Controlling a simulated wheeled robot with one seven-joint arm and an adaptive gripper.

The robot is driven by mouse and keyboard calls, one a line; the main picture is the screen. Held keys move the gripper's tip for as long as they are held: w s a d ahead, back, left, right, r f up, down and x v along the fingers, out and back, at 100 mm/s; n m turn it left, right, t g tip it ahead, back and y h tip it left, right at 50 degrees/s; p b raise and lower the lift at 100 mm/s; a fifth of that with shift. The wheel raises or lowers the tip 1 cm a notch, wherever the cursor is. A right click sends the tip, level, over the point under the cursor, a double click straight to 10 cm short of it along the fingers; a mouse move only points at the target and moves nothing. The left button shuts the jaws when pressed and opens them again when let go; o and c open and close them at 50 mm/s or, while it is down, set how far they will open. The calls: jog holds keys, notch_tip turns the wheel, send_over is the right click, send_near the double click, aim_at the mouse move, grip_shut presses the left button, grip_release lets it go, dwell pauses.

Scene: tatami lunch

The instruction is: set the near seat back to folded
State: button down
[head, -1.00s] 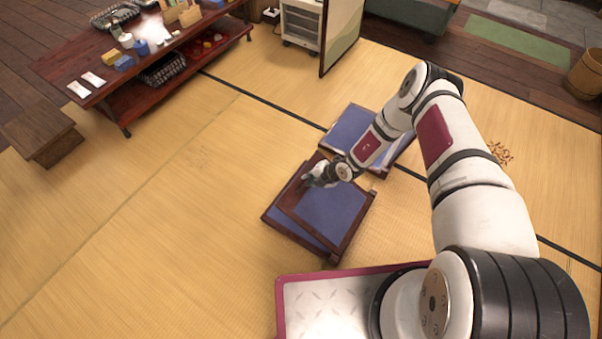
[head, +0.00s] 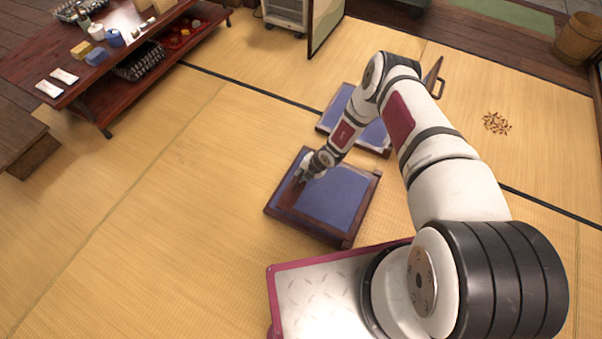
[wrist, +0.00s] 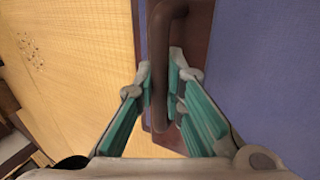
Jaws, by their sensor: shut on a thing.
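The near seat (head: 348,232) is a low dark wood frame with a blue panel, on the tatami in front of my base. Its back (head: 335,200) lies down over the seat, flat or nearly flat; I cannot tell whether it touches the seat all along. In the wrist view the back shows as a blue panel (wrist: 262,70) with a brown border and a brown bar handle (wrist: 160,65). My gripper (head: 300,177) is at the left edge of the back. In the wrist view its teal-padded fingers (wrist: 168,100) are closed around the handle.
A far seat (head: 340,108) with a blue cushion stands just behind, partly hidden by my arm; its back (head: 431,75) stands up. A low table (head: 75,90) with dishes is at the upper left, a bench (head: 30,155) beside it. The tatami at left is clear.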

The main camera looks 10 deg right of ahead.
jog(key=shift+f, duration=0.1)
jog(key=c, duration=1.7)
grip_release()
jog(key=shift+o, duration=0.2)
jog(key=shift+d, duration=0.1)
jog(key=v, duration=1.2)
